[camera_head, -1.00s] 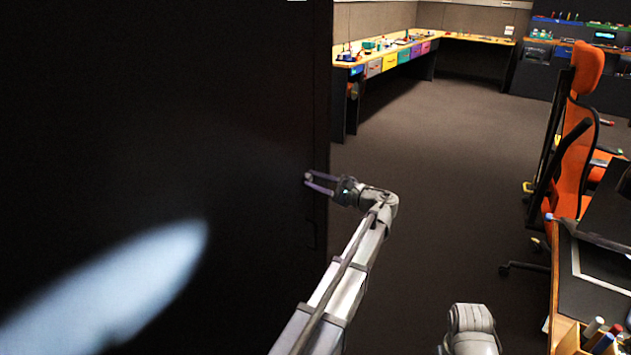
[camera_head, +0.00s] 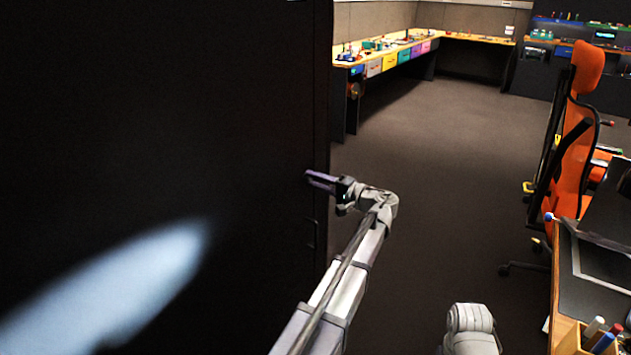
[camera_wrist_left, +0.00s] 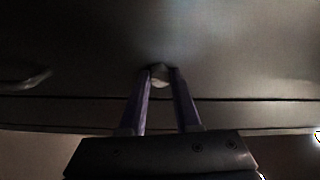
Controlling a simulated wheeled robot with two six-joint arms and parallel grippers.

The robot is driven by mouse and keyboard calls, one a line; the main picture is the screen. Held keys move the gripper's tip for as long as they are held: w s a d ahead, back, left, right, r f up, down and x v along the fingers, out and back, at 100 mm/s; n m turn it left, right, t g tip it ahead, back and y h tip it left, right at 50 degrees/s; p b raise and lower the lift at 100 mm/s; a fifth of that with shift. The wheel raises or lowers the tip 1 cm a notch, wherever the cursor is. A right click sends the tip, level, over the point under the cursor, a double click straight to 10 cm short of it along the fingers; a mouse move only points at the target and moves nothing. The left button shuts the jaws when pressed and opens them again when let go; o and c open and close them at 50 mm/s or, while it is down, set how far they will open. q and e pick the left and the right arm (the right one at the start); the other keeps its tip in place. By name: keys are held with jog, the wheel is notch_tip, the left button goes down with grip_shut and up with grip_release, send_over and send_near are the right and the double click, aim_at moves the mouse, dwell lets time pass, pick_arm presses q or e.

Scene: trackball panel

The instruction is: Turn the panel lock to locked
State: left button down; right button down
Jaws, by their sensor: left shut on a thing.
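The dark panel (camera_head: 150,120) fills the left half of the head view, and its face spans the left wrist view (camera_wrist_left: 230,50). The panel lock (camera_wrist_left: 160,74) is a small pale knob between the fingertips in the left wrist view. My left gripper (camera_head: 312,178) reaches the panel near its right edge, with its purple fingers shut on the lock. In the left wrist view the gripper (camera_wrist_left: 160,80) has a fingertip on each side of the knob. In the head view the fingers hide the knob. My right gripper is out of view.
A thin handle (camera_head: 312,235) is on the panel below the gripper; it also shows at left in the left wrist view (camera_wrist_left: 28,80). Open floor (camera_head: 440,200) lies right of the panel. An orange chair (camera_head: 575,150) and a desk (camera_head: 565,290) stand further right.

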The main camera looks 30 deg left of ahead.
pick_arm(q)
jog(key=shift+n, duration=0.8)
jog(key=c, duration=0.6)
grip_release()
jog(key=shift+s+d, duration=0.2)
jog(key=shift+d, duration=1.75)
jog(key=shift+s+d, duration=0.15)
jog(key=shift+d, duration=1.75)
